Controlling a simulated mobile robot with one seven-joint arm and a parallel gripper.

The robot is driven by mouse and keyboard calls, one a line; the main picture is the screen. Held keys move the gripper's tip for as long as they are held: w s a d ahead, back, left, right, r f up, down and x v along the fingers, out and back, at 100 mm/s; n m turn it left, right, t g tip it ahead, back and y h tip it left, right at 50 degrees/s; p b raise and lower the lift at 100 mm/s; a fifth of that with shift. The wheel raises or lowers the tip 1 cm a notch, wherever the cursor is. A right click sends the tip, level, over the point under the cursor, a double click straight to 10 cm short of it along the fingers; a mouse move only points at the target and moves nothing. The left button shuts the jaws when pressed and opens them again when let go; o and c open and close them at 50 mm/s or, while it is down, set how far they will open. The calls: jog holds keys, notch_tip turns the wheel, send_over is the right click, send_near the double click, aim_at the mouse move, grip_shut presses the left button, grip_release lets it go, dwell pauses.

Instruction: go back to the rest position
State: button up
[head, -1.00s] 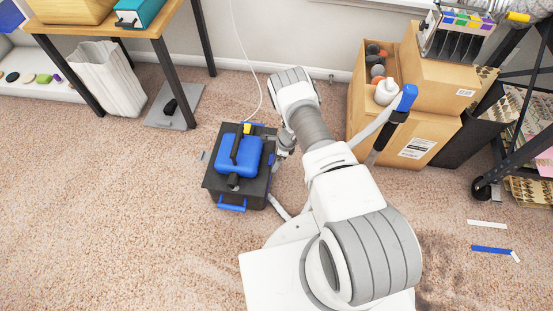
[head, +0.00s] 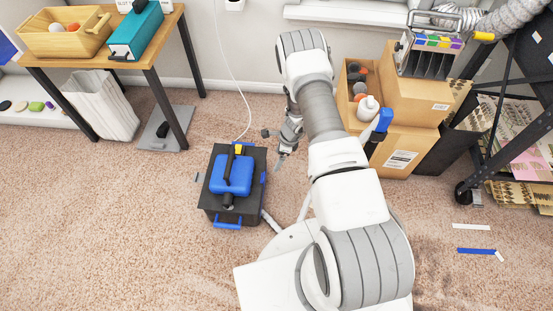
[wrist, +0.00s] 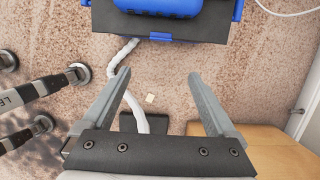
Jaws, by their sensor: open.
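My gripper (wrist: 162,90) is open in the wrist view, its two grey fingers apart with nothing between them but carpet and a white hose beyond. In the head view my gripper (head: 281,158) is small and partly hidden beside my arm, just right of a black box (head: 210,200) with blue latches. A blue canister (head: 232,173) with a black handle and a yellow part sits on top of that box. In the wrist view the black box (wrist: 190,28) is at the top, apart from the fingers.
Cardboard boxes (head: 405,140) with bottles stand right of my arm, against the wall. A wooden table (head: 150,48) with a wooden bin (head: 66,42) and a teal box (head: 137,32) is at the back left. A dark wheeled rack (head: 480,170) is at right.

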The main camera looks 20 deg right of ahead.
dwell(0.5)
jog(key=w+a+r+n+t, duration=0.1)
jog(key=a+r+n, duration=0.15)
jog(key=r, duration=0.95)
jog(key=a+r+n, duration=0.1)
jog(key=r+n, duration=0.3)
jog(key=r, duration=0.9)
jog(key=w+a+r+n+t, duration=0.15)
jog(key=r+n, duration=0.25)
jog(key=r, duration=0.8)
jog(key=s+a+r+n, duration=0.25)
jog(key=s+r, duration=0.35)
jog(key=r, duration=0.3)
jog(key=s+d+r+n+t+h, duration=0.15)
jog(key=s+r+n, duration=0.4)
jog(key=s, duration=0.55)
jog(key=s+d+r+n+h, duration=0.15)
jog(key=s+r+n, duration=0.35)
jog(key=s, duration=0.6)
notch_tip(320, 180, up, 22)
jog(key=p, duration=2.1)
jog(key=shift+d+r+m+p, duration=0.15)
jog(key=shift+m+p, duration=0.2)
jog(key=shift+m, duration=0.1)
jog(key=c, duration=0.6)
jog(key=shift+s, duration=0.25)
jog(key=shift+c, duration=0.4)
